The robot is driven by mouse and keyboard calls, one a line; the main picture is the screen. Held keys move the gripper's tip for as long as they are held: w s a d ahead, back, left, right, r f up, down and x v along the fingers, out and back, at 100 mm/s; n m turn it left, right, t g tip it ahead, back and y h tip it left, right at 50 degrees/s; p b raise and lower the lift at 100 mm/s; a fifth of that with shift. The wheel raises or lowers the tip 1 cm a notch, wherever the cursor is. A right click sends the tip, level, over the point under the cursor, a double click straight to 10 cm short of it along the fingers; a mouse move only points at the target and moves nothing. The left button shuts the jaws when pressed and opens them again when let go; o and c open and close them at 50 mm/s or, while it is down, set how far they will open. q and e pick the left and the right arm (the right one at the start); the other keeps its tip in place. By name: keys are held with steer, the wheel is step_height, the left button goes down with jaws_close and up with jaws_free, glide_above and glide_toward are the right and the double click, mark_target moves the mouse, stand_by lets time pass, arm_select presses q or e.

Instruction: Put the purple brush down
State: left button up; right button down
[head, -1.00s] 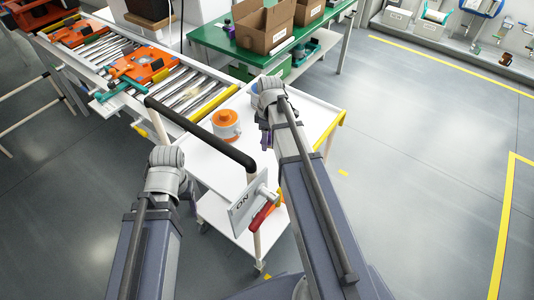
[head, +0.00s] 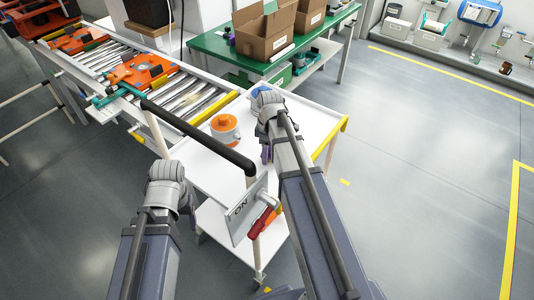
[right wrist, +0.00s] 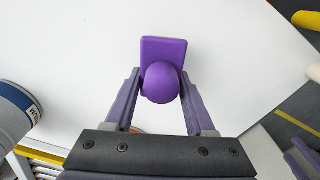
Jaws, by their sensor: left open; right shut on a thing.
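The purple brush shows in the right wrist view (right wrist: 163,65) as a flat purple block with a round knob, between the fingers of my right gripper (right wrist: 160,95). The gripper is shut on it, over the white cart top (right wrist: 85,60). I cannot tell whether the brush touches the cart top. In the head view only a bit of purple (head: 266,153) shows beside my right wrist. My left gripper (head: 187,195) is at the lower left beside the cart; its fingers are mostly hidden below the wrist, and it is open and apart from the brush.
An orange-lidded pot (head: 225,129) and a partly hidden blue-lidded pot (head: 257,92) stand on the cart. A roller conveyor (head: 180,92) lies behind left, a green table (head: 235,55) behind.

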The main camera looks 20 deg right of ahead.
steer(key=shift+f+b, duration=0.4)
steer(key=shift+f, duration=0.2)
steer(key=shift+c, duration=1.2)
jaws_free()
steer(key=shift+r, duration=0.1)
steer(key=r+p, duration=1.3)
steer(key=shift+s+d+r, duration=0.1)
steer(key=shift+d+r, duration=0.05)
steer(key=shift+d, duration=0.05)
